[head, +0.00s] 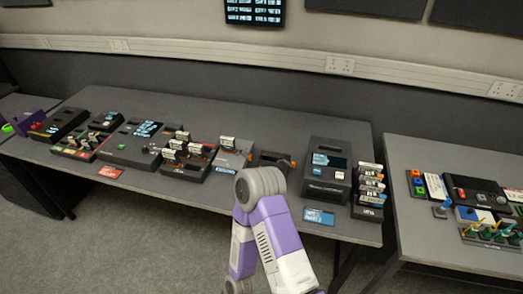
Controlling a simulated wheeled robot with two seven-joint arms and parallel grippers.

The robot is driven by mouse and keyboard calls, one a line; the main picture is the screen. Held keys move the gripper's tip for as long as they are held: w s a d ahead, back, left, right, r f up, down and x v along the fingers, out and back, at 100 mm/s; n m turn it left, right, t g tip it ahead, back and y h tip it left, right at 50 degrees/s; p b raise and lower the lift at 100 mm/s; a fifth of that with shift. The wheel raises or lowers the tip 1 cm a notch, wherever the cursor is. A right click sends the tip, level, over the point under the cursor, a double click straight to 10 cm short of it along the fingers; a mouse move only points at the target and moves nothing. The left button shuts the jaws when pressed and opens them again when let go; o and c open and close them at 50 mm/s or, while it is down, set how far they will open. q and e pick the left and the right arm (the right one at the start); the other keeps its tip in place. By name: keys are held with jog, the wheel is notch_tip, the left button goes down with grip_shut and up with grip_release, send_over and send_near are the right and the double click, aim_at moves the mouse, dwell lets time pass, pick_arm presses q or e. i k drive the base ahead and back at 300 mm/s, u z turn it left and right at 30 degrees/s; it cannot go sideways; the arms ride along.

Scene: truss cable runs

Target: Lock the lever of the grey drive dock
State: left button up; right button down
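The grey drive dock (232,158) sits on the long dark table, left of and behind my raised arm. An upright drive with a pale label (227,143) stands at its back left, and a blue label lies at its front. Its lever is too small to make out, so I cannot tell its position. A purple and white arm of mine rises from the bottom middle, and its round grey joint stands in front of the table just right of the dock. The gripper of this arm does not show; the joint may hide it. My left gripper does not show.
A black unit with an orange-tipped part (275,159) is right of the dock, partly behind my arm. A black rack of several drives (187,164) is close on its left. A tall black box (333,164) stands further right. A second table (420,235) is at the right.

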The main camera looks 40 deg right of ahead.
aim_at(250, 157)
jog(key=z, duration=0.8)
jog(key=i, duration=0.5)
